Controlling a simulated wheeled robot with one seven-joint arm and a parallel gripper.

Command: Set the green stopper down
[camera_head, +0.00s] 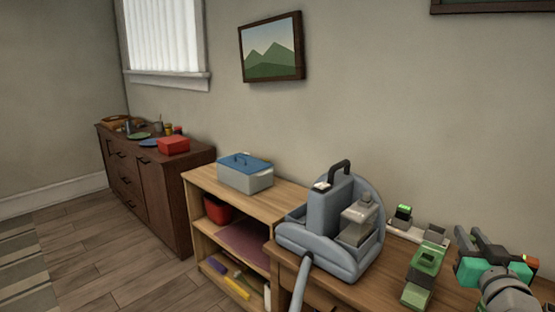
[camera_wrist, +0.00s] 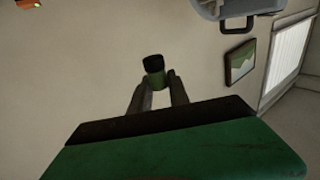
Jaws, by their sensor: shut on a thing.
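My gripper (camera_head: 472,243) is at the right of the head view, raised above the wooden table. In the wrist view, its two grey fingers close on the green stopper (camera_wrist: 155,69), a small green cylinder with a black end. The stopper sticks out past the fingertips, with the wall behind it. In the head view, the held stopper shows only as a small green sliver and is hard to make out. A large green block with a dark edge fills the bottom of the wrist view and hides what is below.
A blue-grey rounded appliance (camera_head: 316,247) stands on the table (camera_head: 381,283). Behind my gripper lies a pale strip (camera_head: 407,229) bearing a small green-and-black piece (camera_head: 403,212). A green block-shaped object (camera_head: 427,262) stands left of my gripper. A lidded grey box (camera_head: 245,179) sits on the shelf unit.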

